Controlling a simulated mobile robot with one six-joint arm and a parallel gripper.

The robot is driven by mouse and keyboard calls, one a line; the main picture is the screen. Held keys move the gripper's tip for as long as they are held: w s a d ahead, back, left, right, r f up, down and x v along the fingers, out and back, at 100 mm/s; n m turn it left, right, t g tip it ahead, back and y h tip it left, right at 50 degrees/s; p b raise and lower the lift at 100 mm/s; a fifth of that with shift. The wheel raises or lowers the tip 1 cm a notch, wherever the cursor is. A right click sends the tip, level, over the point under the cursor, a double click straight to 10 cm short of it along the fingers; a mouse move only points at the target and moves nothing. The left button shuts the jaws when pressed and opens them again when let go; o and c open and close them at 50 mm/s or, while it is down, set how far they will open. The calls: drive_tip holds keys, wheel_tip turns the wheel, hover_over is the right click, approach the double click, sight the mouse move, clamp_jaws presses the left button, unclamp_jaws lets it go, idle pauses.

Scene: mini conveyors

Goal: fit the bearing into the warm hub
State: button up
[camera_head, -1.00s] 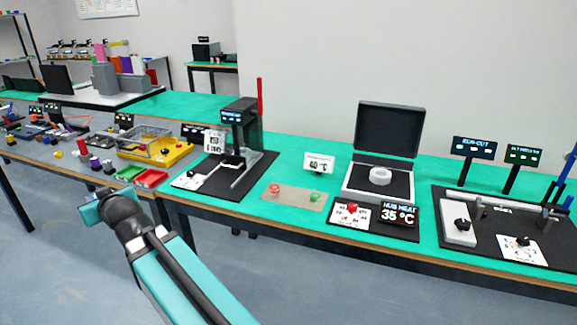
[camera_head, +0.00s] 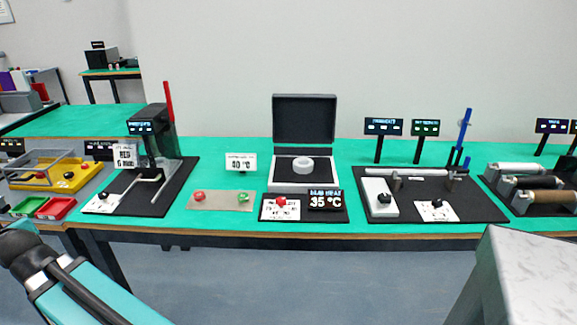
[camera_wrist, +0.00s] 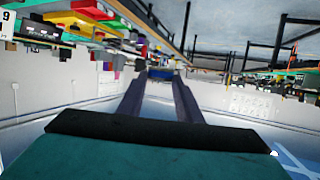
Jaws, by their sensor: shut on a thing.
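The hub (camera_head: 303,165) is a pale ring lying in an open dark-lidded heater case (camera_head: 290,187) at the middle of the bench. The display in front of it (camera_head: 325,199) reads HUB HEAT 35 °C. In the wrist view my gripper (camera_wrist: 160,78) points away from the camera, shut on a small blue thing (camera_wrist: 160,73) at its fingertips. I take this for the bearing, but it is small and its shape is unclear. My gripper is outside the head view and well away from the hub; only my arm shows at lower left.
A sign (camera_head: 241,162) behind the mat seems to read 40 °C. A red knob (camera_head: 281,202) sits before the case. A beige mat (camera_head: 222,201) with a red and a green button is to its left, a black press (camera_head: 150,135) further left. A grey block (camera_head: 530,270) fills the lower right.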

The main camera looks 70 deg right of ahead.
drive_tip(key=s+d+f+m+g+h+b, duration=0.1)
drive_tip(key=s+d+m+h+b, duration=0.35)
drive_tip(key=d, duration=0.95)
drive_tip(key=s+d+f+m+g+h+b, duration=0.1)
drive_tip(key=s+d+g+h+b, duration=0.1)
drive_tip(key=s+d, duration=0.8)
drive_tip(key=s+d+f+m+g+h+b, duration=0.1)
drive_tip(key=s+d+m+h+b, duration=0.2)
drive_tip(key=d, duration=1.4)
drive_tip(key=s+d+m+g+h+b, duration=0.1)
drive_tip(key=s+d+m+g+b, duration=0.2)
drive_tip(key=s+d, duration=0.4)
drive_tip(key=s+d+m+g+h+b, duration=0.2)
drive_tip(key=s+d, duration=0.5)
drive_tip(key=s, duration=1.1)
drive_tip(key=s+d+m+g+h+b, duration=0.2)
drive_tip(key=s+d+m+g+b, duration=0.2)
drive_tip(key=s, duration=0.8)
drive_tip(key=d+g, duration=0.2)
drive_tip(key=d, duration=0.1)
drive_tip(key=shift+s+d+m+b, duration=0.3)
drive_tip(key=shift+s+d+m, duration=0.05)
drive_tip(key=shift+s, duration=0.05)
drive_tip(key=shift+w, duration=0.1)
